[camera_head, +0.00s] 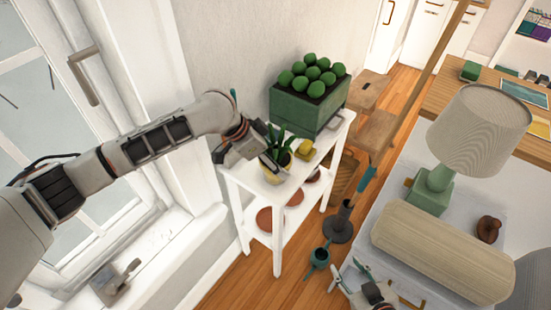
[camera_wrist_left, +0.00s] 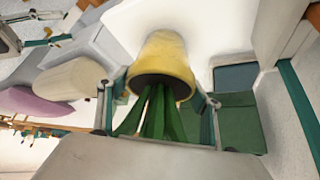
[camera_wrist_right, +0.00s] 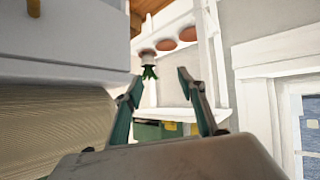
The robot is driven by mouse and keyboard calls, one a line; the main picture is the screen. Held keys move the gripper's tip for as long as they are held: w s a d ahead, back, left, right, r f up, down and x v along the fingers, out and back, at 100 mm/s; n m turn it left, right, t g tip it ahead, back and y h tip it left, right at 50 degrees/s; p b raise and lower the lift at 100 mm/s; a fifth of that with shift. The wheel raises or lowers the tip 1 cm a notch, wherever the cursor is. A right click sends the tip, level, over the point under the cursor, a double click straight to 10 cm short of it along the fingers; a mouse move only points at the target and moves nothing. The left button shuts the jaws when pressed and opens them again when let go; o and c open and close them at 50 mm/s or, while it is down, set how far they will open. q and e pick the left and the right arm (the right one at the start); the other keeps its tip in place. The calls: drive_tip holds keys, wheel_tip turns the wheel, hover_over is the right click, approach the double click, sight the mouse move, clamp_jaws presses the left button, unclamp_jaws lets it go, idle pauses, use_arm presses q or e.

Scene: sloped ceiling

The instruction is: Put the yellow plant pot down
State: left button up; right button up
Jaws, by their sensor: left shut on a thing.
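The yellow plant pot (camera_head: 272,167), with spiky green leaves, is at my left gripper (camera_head: 266,156) over the near left part of the white shelf's top (camera_head: 298,173). In the left wrist view the yellow pot (camera_wrist_left: 166,58) is between the fingers of my left gripper (camera_wrist_left: 158,102), which is shut on it near its rim. Its leaves point towards the camera. I cannot tell whether its base touches the shelf top. My right gripper (camera_head: 364,287) is low at the bottom of the head view. In the right wrist view the right gripper (camera_wrist_right: 158,78) is open and empty.
A green planter (camera_head: 306,110) with several round plants fills the back of the shelf top. A small yellow object (camera_head: 305,148) lies between it and the pot. Terracotta dishes (camera_head: 268,219) stand on the lower shelf. A lamp (camera_head: 480,128) and a beige cushion (camera_head: 440,252) are to the right.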

use_arm(q)
drive_tip(key=o, duration=1.7)
drive_tip(key=shift+a+r, duration=0.25)
drive_tip(key=shift+r, duration=0.2)
drive_tip(key=p+v, duration=0.2)
drive_tip(key=v, duration=0.9)
drive_tip(key=shift+s, duration=0.15)
